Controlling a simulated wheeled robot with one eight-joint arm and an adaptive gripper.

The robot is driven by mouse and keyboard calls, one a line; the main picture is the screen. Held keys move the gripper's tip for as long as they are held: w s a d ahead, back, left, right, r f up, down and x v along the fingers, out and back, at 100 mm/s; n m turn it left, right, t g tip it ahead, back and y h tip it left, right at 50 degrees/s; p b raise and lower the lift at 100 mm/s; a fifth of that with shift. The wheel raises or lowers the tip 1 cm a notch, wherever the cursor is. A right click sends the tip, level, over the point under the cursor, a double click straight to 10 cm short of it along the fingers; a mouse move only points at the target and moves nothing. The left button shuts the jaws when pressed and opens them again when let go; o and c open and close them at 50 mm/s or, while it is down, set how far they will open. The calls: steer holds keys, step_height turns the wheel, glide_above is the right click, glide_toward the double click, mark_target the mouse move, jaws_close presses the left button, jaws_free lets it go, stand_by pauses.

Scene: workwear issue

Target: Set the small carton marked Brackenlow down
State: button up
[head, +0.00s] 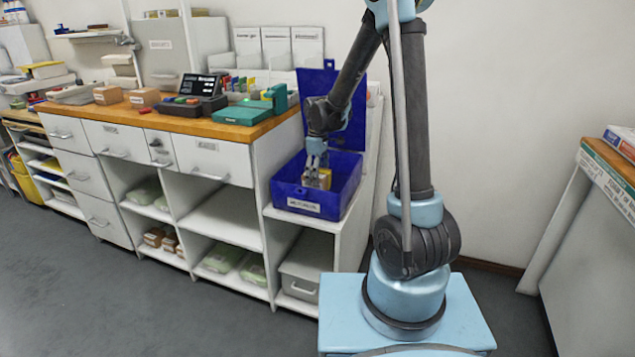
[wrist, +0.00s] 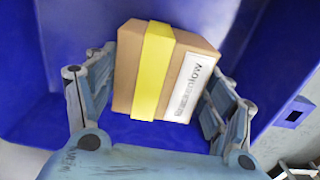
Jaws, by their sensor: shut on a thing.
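The small carton (wrist: 131,70) is brown with a yellow band and a white label reading Brackenlow in the wrist view. My gripper (wrist: 160,85) is shut on it, one finger at each side. In the head view the carton (head: 325,178) and my gripper (head: 316,165) are inside the open blue box (head: 308,203), within its walls. The blue box's bottom shows below the carton in the wrist view (wrist: 150,132). I cannot tell whether the carton touches that bottom.
The blue box stands on a low white shelf unit, its lid (head: 350,100) raised at the back. To the left is a wood-topped counter (head: 215,128) with a dark display device (head: 200,86), green equipment (head: 250,110) and small cartons (head: 144,97). Another table (head: 600,165) stands at right.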

steer(key=shift+f, duration=1.45)
steer(key=o, duration=1.3)
steer(key=shift+f, duration=0.1)
